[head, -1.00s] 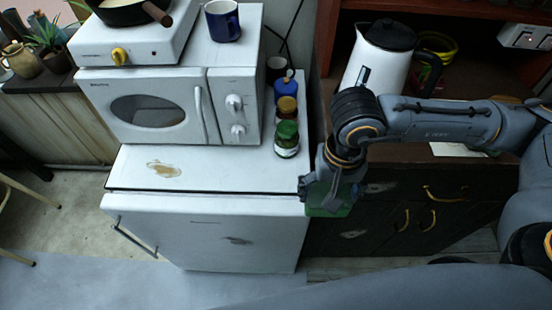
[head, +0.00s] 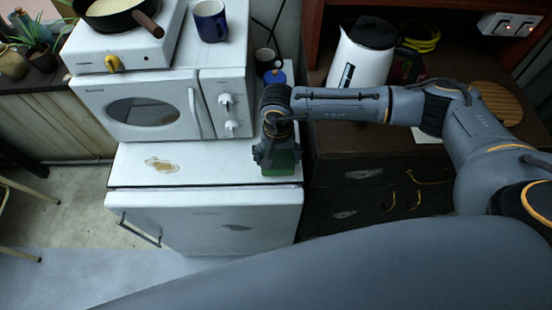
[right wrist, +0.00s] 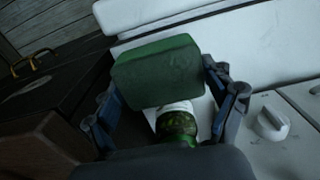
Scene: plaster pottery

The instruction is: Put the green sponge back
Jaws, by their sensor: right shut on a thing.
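The green sponge (head: 281,164) is a rectangular block in my right gripper (head: 278,157), over the right end of the white fridge top (head: 215,165). The right wrist view shows the sponge (right wrist: 157,72) between the two fingers of the right gripper (right wrist: 160,78), which are shut on its sides. Whether the sponge touches the fridge top I cannot tell. My left gripper is not in view.
A jar (right wrist: 177,124) with green contents is close below the sponge in the right wrist view; my arm hides it in the head view. A blue-lidded jar (head: 275,77) stands behind. The white microwave (head: 155,105) is left. A brown stain (head: 161,165) marks the fridge top.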

